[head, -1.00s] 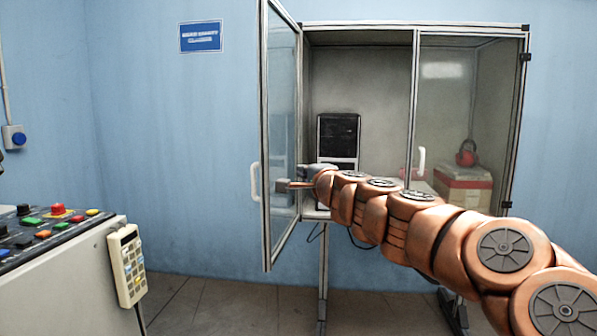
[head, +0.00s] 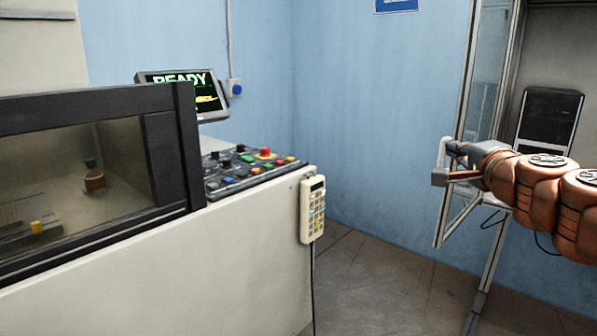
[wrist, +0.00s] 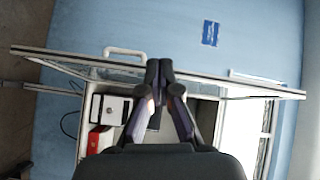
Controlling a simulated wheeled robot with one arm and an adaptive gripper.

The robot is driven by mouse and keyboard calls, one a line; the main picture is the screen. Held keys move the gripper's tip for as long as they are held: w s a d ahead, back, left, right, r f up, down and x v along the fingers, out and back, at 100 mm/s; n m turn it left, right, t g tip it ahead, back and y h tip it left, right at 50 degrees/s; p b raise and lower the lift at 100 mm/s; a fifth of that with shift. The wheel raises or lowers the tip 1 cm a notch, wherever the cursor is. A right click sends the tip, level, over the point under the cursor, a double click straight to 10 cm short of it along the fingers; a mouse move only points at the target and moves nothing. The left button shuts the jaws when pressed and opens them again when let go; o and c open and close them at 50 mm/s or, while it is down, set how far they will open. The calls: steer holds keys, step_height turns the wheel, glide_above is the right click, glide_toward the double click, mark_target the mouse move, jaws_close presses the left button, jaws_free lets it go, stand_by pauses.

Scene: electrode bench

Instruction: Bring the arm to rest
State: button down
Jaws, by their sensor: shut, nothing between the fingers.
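My copper-coloured arm (head: 550,190) reaches in from the right edge of the head view, stretched out roughly level. My gripper (head: 442,177) is at its left end, in front of the open glass cabinet door (head: 484,85). In the wrist view my gripper (wrist: 159,66) shows its dark fingertips together, with nothing between them. Behind the fingers, the cabinet door (wrist: 70,64) crosses the wrist view with its white handle (wrist: 124,51). I cannot tell whether the gripper touches the door.
A machine with a dark-framed window (head: 80,180) fills the left. Its button panel (head: 245,172), screen reading READY (head: 183,90) and hanging pendant (head: 312,210) stand right of it. A black device (head: 549,120) sits in the cabinet. Floor between machine and cabinet looks clear (head: 375,290).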

steer(key=s+a+n+g+y+p, duration=0.2)
steer(key=a+n+y+p, duration=0.15)
steer(key=a, duration=0.45)
steer(key=s+a+n+g+y+p, duration=0.2)
steer(key=a+n, duration=0.2)
steer(key=a, duration=0.3)
steer(key=s+a+f+n+g+p, duration=0.5)
steer(key=s+a+p, duration=0.1)
steer(key=s+a, duration=0.2)
steer(key=s+d+f+n+g+h+p, duration=0.1)
steer(key=s+d+g+h+p, duration=0.1)
steer(key=s, duration=0.6)
steer(key=s+d+f+n+g+h+p, duration=0.1)
steer(key=s+d+g+p, duration=0.3)
steer(key=s, duration=0.4)
steer(key=s+d+f+n+g+h+p, duration=0.1)
steer(key=s+d+f+g+h+p, duration=0.1)
steer(key=s, duration=0.7)
steer(key=f+g+h+p, duration=0.1)
steer(key=g+p, duration=0.1)
steer(key=p, duration=0.1)
steer(key=shift+d+f, duration=0.2)
steer(key=shift+d, duration=0.2)
steer(key=shift+s, duration=0.1)
